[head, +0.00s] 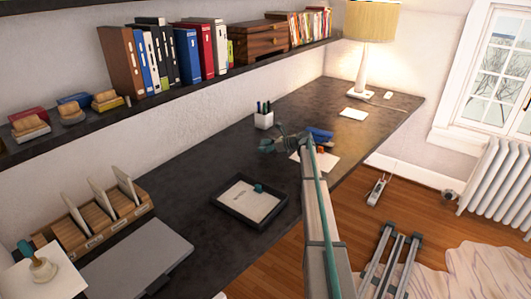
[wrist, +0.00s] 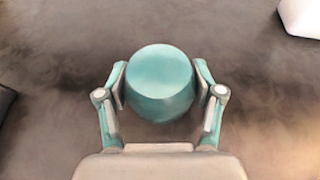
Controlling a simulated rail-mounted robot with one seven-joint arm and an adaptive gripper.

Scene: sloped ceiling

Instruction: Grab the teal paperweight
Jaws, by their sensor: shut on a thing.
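The teal paperweight (wrist: 160,82) is a round, smooth, flat-topped piece between the two fingers of my gripper (wrist: 160,95) in the wrist view. The finger pads press on its left and right sides. In the head view my gripper (head: 270,144) is over the middle of the dark desk, at the far end of my arm. I cannot make out the paperweight clearly there. The wrist view shows dark desk surface behind it; I cannot tell whether it touches the desk.
A black tray (head: 228,208) with paper and a small teal item (head: 258,188) stands nearer. A white pen cup (head: 263,120) is just behind my gripper. Blue and orange items (head: 320,134) lie to its right. A bookshelf (head: 150,98) runs above the desk.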

